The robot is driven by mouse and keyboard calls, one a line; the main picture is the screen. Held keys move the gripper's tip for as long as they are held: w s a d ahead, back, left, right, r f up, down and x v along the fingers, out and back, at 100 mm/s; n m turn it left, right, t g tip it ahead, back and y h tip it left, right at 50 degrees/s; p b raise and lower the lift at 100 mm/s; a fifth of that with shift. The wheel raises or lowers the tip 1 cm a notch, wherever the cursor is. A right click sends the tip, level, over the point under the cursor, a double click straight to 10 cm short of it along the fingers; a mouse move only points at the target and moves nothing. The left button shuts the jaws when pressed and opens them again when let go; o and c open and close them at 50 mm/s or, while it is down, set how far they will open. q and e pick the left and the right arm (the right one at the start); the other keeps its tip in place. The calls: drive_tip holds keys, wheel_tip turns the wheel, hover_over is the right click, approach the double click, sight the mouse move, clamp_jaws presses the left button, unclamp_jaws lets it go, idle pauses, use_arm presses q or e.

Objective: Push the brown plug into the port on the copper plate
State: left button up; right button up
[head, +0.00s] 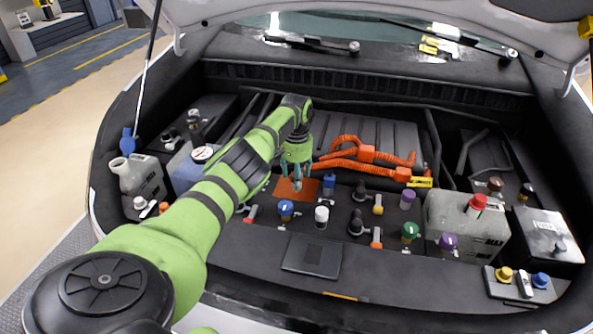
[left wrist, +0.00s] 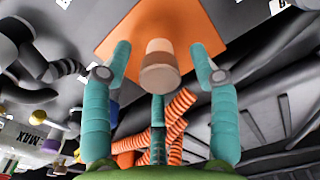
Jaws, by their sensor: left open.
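The copper plate (head: 284,193) lies flat in the middle of the engine bay. My left gripper (head: 297,185) points down over it. In the left wrist view, the brown plug (left wrist: 159,70) stands against the copper plate (left wrist: 185,18), between the teal fingers of my left gripper (left wrist: 160,48). The gripper is open, with a visible gap between the plug and each finger. The plug's lower end and the port are hidden behind the plug's body, so I cannot tell how deep it sits. I cannot make out the plug in the head view. My right gripper is out of view.
Orange hoses (head: 345,164) run just right of the gripper. A blue cap (head: 285,207), a white cap (head: 321,214) and a blue connector (head: 329,182) stand close to the plate. A grey tank (head: 465,222) stands at right. The front panel has a dark flat pad (head: 312,256).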

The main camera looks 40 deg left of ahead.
use_arm(q)
wheel_tip(320, 180, up, 12)
drive_tip(key=shift+f, duration=0.25)
drive_tip(key=shift+s+d+f, duration=0.1)
drive_tip(key=shift+s, duration=0.05)
idle(0.5)
